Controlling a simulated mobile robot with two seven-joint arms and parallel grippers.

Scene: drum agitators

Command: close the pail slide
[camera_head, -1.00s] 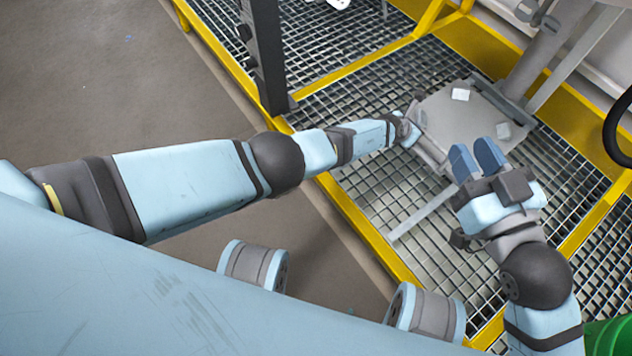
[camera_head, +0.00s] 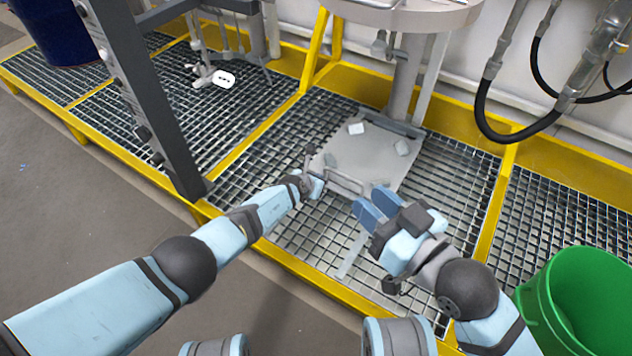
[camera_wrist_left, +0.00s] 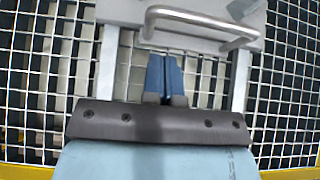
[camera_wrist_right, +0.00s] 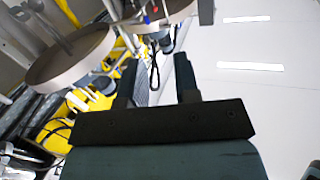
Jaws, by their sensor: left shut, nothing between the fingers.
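The pail slide is a grey plate (camera_head: 372,160) low over the grating, with small pale pieces on it and a bar handle (camera_head: 345,184) on its near edge. A rail (camera_head: 352,256) runs forward past that edge. In the left wrist view the handle (camera_wrist_left: 200,22) spans the top, with a rail on either side. My left gripper (camera_wrist_left: 165,78) is shut and empty, its fingertips just below the handle in that view; I cannot tell whether they touch it. My right gripper (camera_head: 376,205) is open and empty in front of the plate; its spread fingers also show in the right wrist view (camera_wrist_right: 156,88).
A dark post (camera_head: 150,100) stands left of my left arm. A green drum (camera_head: 560,305) is at the lower right and a blue drum (camera_head: 60,30) at the upper left. Black hoses (camera_head: 482,110) hang at the right. Yellow framing (camera_head: 285,255) borders the grating.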

